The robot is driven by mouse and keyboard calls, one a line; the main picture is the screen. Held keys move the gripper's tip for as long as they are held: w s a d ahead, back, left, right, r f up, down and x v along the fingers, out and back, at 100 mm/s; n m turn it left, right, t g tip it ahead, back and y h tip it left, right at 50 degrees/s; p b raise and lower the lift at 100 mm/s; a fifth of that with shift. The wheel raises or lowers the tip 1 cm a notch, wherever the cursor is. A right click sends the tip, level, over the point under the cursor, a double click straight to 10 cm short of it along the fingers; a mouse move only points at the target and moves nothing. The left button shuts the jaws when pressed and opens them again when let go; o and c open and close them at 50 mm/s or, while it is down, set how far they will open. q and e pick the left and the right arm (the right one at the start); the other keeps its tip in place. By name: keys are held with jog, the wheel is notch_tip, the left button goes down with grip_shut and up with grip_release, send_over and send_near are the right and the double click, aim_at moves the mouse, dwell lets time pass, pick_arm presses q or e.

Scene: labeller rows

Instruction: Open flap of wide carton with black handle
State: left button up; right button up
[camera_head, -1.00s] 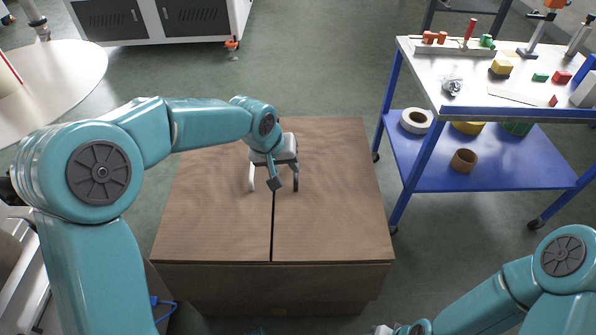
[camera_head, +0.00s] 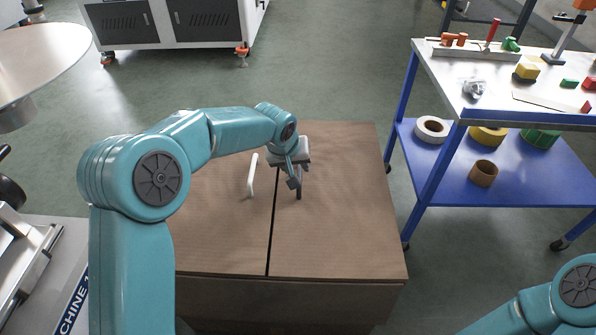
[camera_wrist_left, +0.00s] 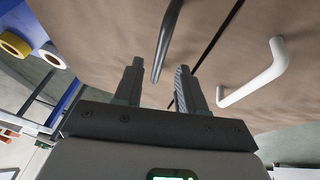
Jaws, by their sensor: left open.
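The wide brown carton (camera_head: 345,235) stands in front of me with both top flaps lying flat, split by a dark seam. The right flap (camera_head: 350,170) bears the black handle (camera_head: 299,188); the left flap (camera_head: 222,225) bears a white handle (camera_head: 252,176). My left gripper (camera_head: 294,180) is open over the black handle and partly hides it. In the left wrist view, the black handle (camera_wrist_left: 168,38) runs between the two spread fingers (camera_wrist_left: 160,66), and the white handle (camera_wrist_left: 255,78) is off to the right. Contact with the black handle cannot be told. My right gripper is out of view.
A blue-framed cart (camera_head: 435,180) with tape rolls and small parts stands to the right of the carton. A round table (camera_head: 40,60) is at the upper left and a grey cabinet (camera_head: 175,25) at the back. The floor behind the carton is clear.

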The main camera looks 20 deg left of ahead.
pick_arm(q)
jog(key=shift+x, duration=1.25)
grip_shut()
jog(key=shift+r, duration=0.1)
